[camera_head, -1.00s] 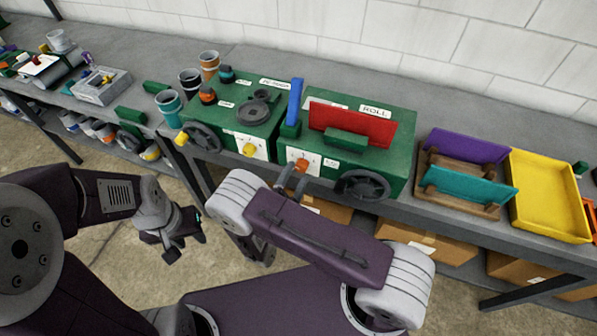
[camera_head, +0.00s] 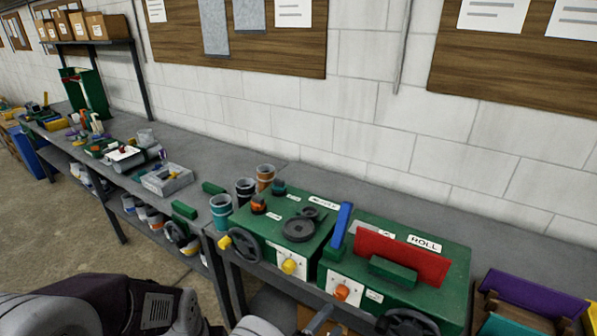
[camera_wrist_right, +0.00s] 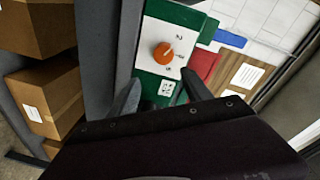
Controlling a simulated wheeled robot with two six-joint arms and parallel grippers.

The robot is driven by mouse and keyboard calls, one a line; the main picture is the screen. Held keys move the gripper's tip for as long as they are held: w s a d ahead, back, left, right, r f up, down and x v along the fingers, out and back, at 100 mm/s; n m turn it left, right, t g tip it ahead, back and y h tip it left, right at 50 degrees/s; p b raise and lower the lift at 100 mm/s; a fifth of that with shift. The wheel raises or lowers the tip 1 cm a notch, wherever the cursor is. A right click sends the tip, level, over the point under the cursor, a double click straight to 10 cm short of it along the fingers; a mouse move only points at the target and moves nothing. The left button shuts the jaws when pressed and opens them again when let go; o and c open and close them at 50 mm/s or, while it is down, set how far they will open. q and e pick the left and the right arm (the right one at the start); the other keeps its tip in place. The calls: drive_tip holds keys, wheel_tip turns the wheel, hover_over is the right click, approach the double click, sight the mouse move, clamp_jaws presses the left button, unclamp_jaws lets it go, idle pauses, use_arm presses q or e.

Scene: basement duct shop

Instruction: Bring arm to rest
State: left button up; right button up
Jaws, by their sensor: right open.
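My right gripper (camera_head: 322,318) is at the bottom edge of the head view, in front of the roll machine (camera_head: 452,288), mostly cut off. In the right wrist view its two fingers (camera_wrist_right: 160,80) stand apart with nothing between them. Beyond them is the machine's white panel with an orange knob (camera_wrist_right: 163,54); the knob also shows in the head view (camera_head: 342,292). Whether the fingers touch the panel I cannot tell. Part of my left arm (camera_head: 155,306) shows at the bottom left; its gripper is out of the frame.
A green machine with a yellow knob (camera_head: 289,267) stands left of the roll machine on the bench. Cardboard boxes (camera_wrist_right: 40,100) sit below. The floor at left is clear.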

drive_tip(key=s+d+r+m+g+h, duration=0.2)
drive_tip(key=s+d+m+g, duration=0.4)
drive_tip(key=d+m+g, duration=0.75)
drive_tip(key=s+a+m+g+y, duration=0.25)
drive_tip(key=s+m+y, duration=0.5)
drive_tip(key=m, duration=1.15)
drive_tip(key=w+a+r+m+t+y, duration=0.1)
drive_tip(key=m+y, duration=0.1)
drive_tip(key=m, duration=0.4)
drive_tip(key=w+a+r+m+t+y, duration=0.1)
drive_tip(key=m+y, duration=0.1)
drive_tip(key=m, duration=0.5)
drive_tip(key=w+a+r+m+t+y, duration=0.1)
drive_tip(key=m+y, duration=0.1)
drive_tip(key=m, duration=0.4)
drive_tip(key=shift+w+r+m+t, duration=0.1)
drive_tip(key=shift+w+m+t, duration=0.1)
drive_tip(key=shift+m+t, duration=0.2)
drive_tip(key=shift+d, duration=0.1)
drive_tip(key=shift+s, duration=0.1)
